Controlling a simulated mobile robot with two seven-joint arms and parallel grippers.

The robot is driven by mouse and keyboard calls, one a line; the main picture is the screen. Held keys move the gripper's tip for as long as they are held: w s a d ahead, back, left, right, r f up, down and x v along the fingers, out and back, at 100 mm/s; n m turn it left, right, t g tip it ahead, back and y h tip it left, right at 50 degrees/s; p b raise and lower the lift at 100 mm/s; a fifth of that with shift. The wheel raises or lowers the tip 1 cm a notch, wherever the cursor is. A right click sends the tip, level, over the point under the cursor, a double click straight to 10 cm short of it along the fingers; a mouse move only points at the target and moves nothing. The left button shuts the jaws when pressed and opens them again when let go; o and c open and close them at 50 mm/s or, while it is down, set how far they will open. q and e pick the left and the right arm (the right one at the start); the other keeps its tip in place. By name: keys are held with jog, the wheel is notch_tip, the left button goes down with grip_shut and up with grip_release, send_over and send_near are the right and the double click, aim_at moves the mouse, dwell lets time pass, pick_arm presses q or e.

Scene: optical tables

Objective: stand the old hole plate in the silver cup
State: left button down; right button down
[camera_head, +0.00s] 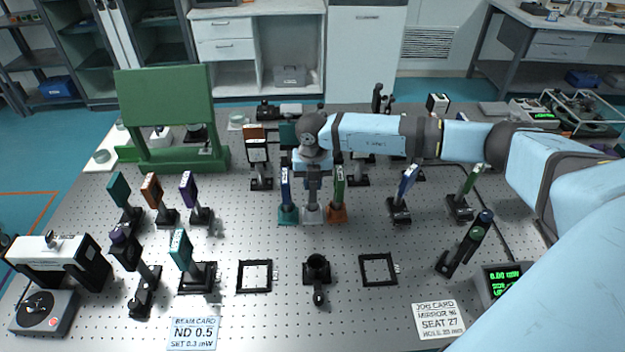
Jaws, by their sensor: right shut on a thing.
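The silver cup (312,214) stands mid-table between a teal cup (288,215) and an orange-brown cup (337,215). A blue plate (285,182) stands upright in the teal cup, and a green plate (339,181) in the orange-brown one. My right gripper (312,180) points straight down directly over the silver cup, shut on a narrow grey piece (312,196), seemingly the old hole plate. Its lower end is at the cup's mouth; I cannot tell whether it is inside or just above. The gripper hides most of it. My left gripper is out of view.
Neighbouring plates stand close on both sides of my right gripper. Several posts with coloured plates surround it, including a blue one (408,180) at right. A green panel (165,110) stands at back left. Two black square frames (241,276) (364,272) lie in front.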

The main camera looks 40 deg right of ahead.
jog(key=shift+f, duration=0.1)
jog(key=c, duration=1)
grip_release()
jog(key=shift+r, duration=0.55)
notch_tip(320, 180, up, 11)
jog(key=shift+r+b, duration=0.15)
jog(key=shift+b, duration=1.05)
jog(key=shift+s, duration=0.1)
